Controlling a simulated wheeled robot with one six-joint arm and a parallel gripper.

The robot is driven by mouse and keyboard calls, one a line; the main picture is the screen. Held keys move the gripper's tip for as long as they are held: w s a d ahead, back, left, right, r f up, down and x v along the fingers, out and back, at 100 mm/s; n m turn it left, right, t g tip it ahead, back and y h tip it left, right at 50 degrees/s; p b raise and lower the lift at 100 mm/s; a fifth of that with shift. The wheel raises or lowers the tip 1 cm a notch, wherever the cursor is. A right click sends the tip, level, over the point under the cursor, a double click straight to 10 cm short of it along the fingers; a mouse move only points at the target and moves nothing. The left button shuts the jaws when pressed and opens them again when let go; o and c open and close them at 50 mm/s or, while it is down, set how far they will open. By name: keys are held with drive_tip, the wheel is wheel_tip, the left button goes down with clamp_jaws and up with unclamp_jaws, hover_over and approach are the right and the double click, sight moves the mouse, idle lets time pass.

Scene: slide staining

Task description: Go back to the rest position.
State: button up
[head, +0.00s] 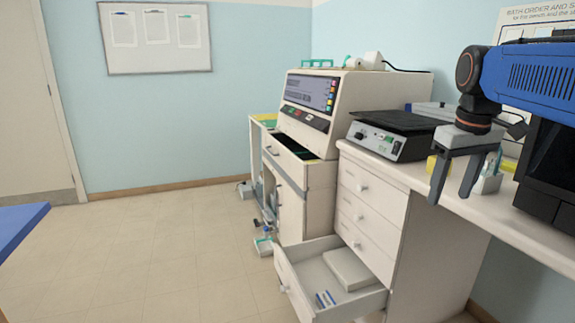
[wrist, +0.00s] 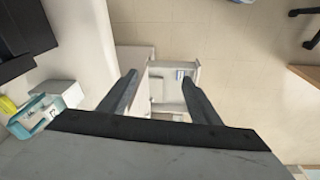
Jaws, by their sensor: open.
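My gripper (head: 454,196) is open and empty in the head view, with its two dark fingers pointing down. It is raised in front of the bench (head: 520,222), on the right side of the picture. My blue arm link (head: 530,78) shows above and to the right of it. In the wrist view the two fingers of my gripper (wrist: 158,92) are spread apart with nothing between them. An open drawer (wrist: 197,70) shows below and beyond the fingers in that view.
The bottom drawer (head: 283,285) stands pulled out, holding a pale box (head: 347,270) and small blue-white items. A black-topped device (head: 392,137) and a large stainer (head: 330,105) stand behind. A small rack (wrist: 38,115) sits on the bench. The floor (head: 170,245) at left is clear.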

drive_tip(key=s+a+f+m+t, duration=0.1)
drive_tip(key=s+a+f, duration=0.2)
drive_tip(key=s+f, duration=0.6)
drive_tip(key=s+a+f+m+t, duration=0.1)
drive_tip(key=s+a+f, duration=0.2)
drive_tip(key=s+f, duration=0.6)
wheel_tip(320, 180, down, 4)
drive_tip(key=shift+a+r+t, duration=0.15)
drive_tip(key=shift+a+t, duration=0.25)
